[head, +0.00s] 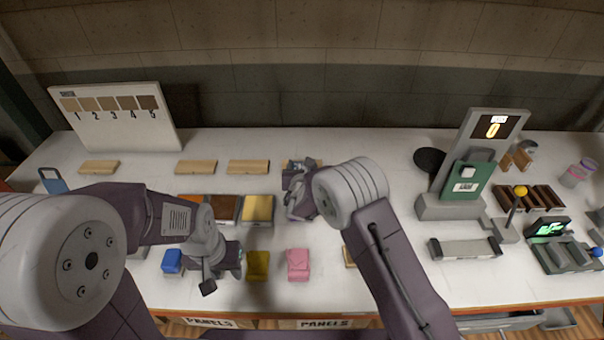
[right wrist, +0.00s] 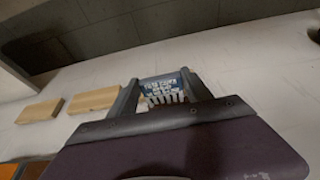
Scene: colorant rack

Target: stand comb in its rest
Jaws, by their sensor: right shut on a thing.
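In the right wrist view a small comb (right wrist: 163,88) with a blue, white-lettered body and pale teeth sits between the two grey fingers of my right gripper (right wrist: 160,92). The gripper is shut on it. In the head view my right gripper (head: 297,180) is over the middle of the bench, by a wooden piece that it partly covers; the comb is hard to make out there. My left gripper (head: 215,272) is low over the front of the bench, between a blue block and a yellow block. Its jaw opening is not clear. I cannot pick out the comb's rest.
Wooden boards (head: 248,167) lie behind a row of coloured panels (head: 258,209). A blue block (head: 172,261), a yellow block (head: 258,265) and a pink block (head: 298,264) are near the front. A numbered board (head: 115,120) stands back left. A grey stand with display (head: 491,127) stands right.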

